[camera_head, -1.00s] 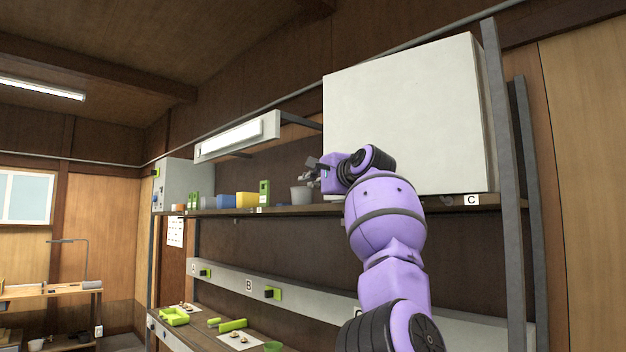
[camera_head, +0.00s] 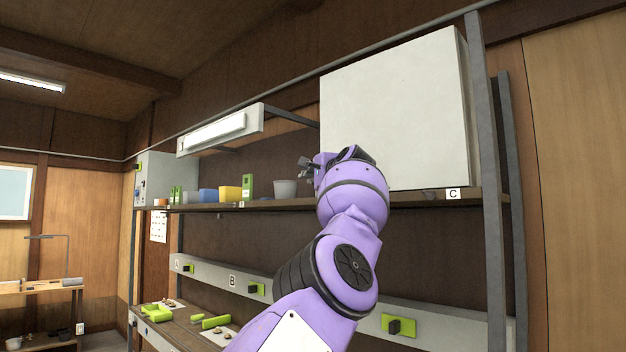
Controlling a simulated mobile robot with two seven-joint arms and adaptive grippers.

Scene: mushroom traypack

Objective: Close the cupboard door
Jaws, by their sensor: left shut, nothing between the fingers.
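The white cupboard (camera_head: 395,110) stands on the upper shelf at the right, above the label C. Its large front face looks flat and flush, with no gap visible at its edges. My left arm rises from the bottom of the view in front of the shelf. My left gripper (camera_head: 307,168) is shut and empty, small and partly hidden behind my wrist, near the cupboard's lower left edge. I cannot tell whether it touches the cupboard. My right gripper does not show.
The upper shelf (camera_head: 410,198) carries a grey pot (camera_head: 285,188), a green carton (camera_head: 249,186), a yellow box (camera_head: 229,193) and a blue box (camera_head: 208,195) left of the cupboard. A grey post (camera_head: 487,150) stands right of it. A lamp (camera_head: 215,133) hangs above.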

